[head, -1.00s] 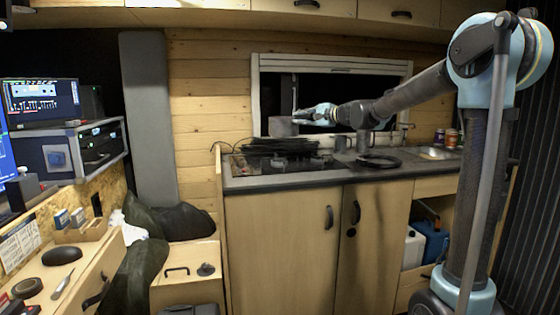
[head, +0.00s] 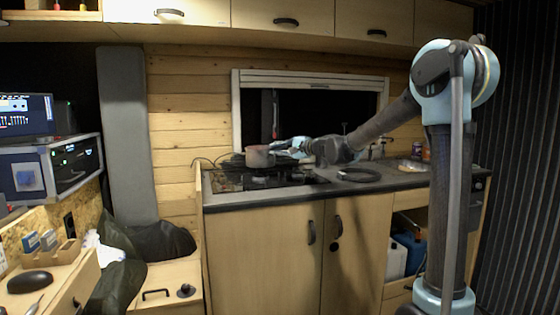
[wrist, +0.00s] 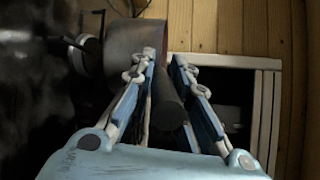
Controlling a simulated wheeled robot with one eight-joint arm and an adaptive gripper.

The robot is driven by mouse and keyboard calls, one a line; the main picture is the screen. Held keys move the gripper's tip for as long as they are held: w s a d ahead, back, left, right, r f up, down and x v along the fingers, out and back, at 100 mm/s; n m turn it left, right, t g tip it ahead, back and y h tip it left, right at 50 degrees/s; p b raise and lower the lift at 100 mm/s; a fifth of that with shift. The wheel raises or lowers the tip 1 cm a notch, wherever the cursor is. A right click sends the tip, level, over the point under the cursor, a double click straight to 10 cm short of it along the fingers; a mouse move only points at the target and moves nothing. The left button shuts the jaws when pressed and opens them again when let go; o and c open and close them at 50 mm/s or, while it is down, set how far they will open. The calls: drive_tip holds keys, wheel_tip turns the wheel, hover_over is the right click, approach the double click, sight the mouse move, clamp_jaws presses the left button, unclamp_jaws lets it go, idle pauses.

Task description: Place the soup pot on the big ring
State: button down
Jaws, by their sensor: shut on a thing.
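The soup pot (head: 259,157) is a small grey-brown pot over the dark hob (head: 228,181) at the left of the counter. In the head view I cannot tell whether its base touches the hob. My gripper (head: 299,147) is at the pot's right side. In the wrist view the pot (wrist: 137,42) is at the upper left, and its dark handle (wrist: 167,104) lies between the fingers of my gripper (wrist: 163,68), which is shut on it. The big ring cannot be made out clearly among the burners, partly below the pot.
A black coil (head: 359,174) lies on the counter right of the hob. A sink area with jars (head: 425,153) is at the far right. A window frame (head: 236,110) stands behind the hob, and overhead cabinets (head: 310,18) hang above.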

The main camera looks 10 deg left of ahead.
wheel_tip(320, 180, down, 3)
drive_tip(key=shift+f, duration=0.2)
drive_tip(key=c, duration=1.5)
unclamp_jaws()
drive_tip(key=shift+c, duration=0.2)
drive_tip(key=v, duration=1.2)
drive_tip(key=s+d+f+n+g+h, duration=0.2)
drive_tip(key=s+d+f+h, duration=0.5)
drive_tip(key=s+d+f, duration=0.8)
drive_tip(key=s+d+f+n+g+h, duration=0.2)
drive_tip(key=s+d+f+n+h, duration=0.3)
drive_tip(key=s+d+f, duration=1)
drive_tip(key=s+d+h, duration=0.3)
drive_tip(key=s+d, duration=0.3)
drive_tip(key=d, duration=0.1)
